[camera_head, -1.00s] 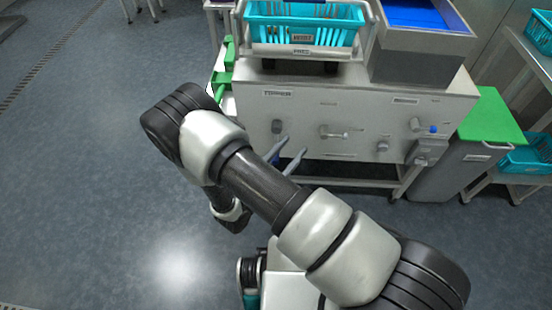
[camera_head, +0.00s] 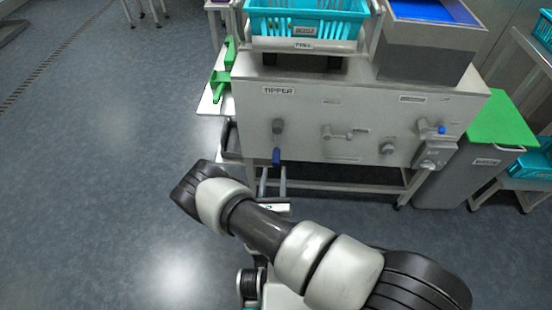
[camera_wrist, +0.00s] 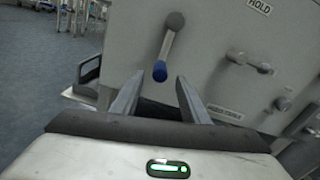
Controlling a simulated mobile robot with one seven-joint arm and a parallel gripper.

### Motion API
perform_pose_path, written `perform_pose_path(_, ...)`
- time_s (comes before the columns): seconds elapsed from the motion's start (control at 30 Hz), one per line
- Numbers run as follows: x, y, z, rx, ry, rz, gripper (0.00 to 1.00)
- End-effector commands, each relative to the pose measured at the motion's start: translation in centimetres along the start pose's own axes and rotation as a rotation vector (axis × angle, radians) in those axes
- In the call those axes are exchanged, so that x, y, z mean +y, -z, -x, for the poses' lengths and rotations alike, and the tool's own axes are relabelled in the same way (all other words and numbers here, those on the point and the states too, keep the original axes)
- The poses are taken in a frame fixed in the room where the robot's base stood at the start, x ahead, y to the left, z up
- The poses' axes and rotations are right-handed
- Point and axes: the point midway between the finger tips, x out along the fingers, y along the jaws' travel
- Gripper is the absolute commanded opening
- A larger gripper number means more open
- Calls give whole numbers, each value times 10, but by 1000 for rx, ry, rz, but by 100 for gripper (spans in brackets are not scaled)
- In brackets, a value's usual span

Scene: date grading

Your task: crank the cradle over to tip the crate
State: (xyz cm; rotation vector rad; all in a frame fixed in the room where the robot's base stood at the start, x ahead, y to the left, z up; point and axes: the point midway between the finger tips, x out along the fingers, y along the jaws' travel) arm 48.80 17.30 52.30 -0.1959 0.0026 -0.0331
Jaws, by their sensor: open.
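The tipper's grey front panel (camera_head: 310,105) carries a crank arm with a dark hub (camera_head: 277,126) and a blue knob (camera_head: 276,156) hanging below it. In the wrist view the same blue knob (camera_wrist: 160,71) is at the lower end of the slanted crank arm. My gripper (camera_wrist: 158,85) is open and empty, its two fingers apart, with the knob showing between and just beyond the tips. In the head view my gripper (camera_head: 272,171) is just below the knob. I cannot tell whether they touch. The turquoise crate (camera_head: 345,25) sits upright in the cradle (camera_head: 270,44) on top.
A grey hopper (camera_head: 430,50) with a blue inside stands right of the crate. Other small handles (camera_head: 338,135) are on the panel's right. A green-lidded bin (camera_head: 460,170) stands at the right. Green parts (camera_head: 222,78) stick out at the tipper's left. The left floor is clear.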

Motion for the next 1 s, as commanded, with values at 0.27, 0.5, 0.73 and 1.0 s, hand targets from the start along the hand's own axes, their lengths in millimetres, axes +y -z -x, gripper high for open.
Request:
perform_pose_path(0.27,0,1,-56,-1,3,-2,41)
perform_pose_path(0.5,0,1,-79,1,1,0,41)
perform_pose_path(0.73,0,0,-82,1,1,1,41)
perform_pose_path(1.0,0,0,-82,1,1,1,11)
